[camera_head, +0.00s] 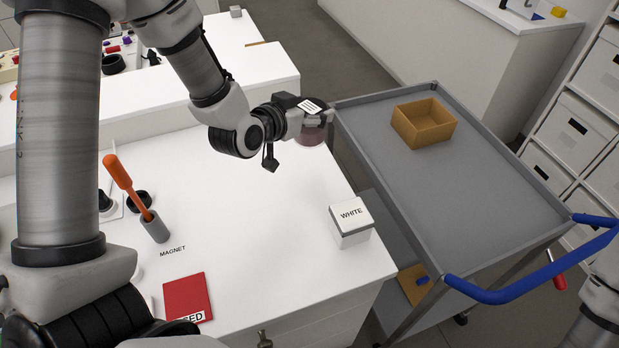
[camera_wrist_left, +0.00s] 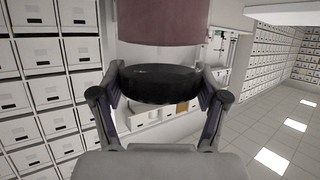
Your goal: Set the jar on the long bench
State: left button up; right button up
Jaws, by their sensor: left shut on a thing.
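My left gripper (camera_head: 314,114) is shut on a jar (camera_head: 311,136) with a dull pink body. It holds the jar in the air near the white bench's (camera_head: 250,215) far right edge, beside the grey cart. In the left wrist view the jar's black lid (camera_wrist_left: 160,83) sits between the two fingers, with the mauve body above it in the picture. Part of the jar is hidden by the gripper in the head view. I cannot tell the jar's exact height over the bench. My right gripper is out of view.
A white box marked WHITE (camera_head: 351,226) stands at the bench's right edge. An orange-handled tool (camera_head: 131,188) stands in a grey holder, near a red card (camera_head: 188,297). The grey cart (camera_head: 470,190) carries an open yellow box (camera_head: 424,123). The bench's middle is clear.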

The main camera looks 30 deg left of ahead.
pick_arm(q)
notch_tip(320, 180, down, 3)
jog(key=shift+r+b, duration=0.2)
jog(key=shift+b, duration=0.3)
notch_tip(320, 180, down, 9)
jog(key=shift+w+r+p, duration=0.1)
jog(key=shift+p, duration=0.6)
jog(key=shift+w+a+f, duration=0.1)
jog(key=shift+f, duration=0.3)
jog(key=o, duration=1.3)
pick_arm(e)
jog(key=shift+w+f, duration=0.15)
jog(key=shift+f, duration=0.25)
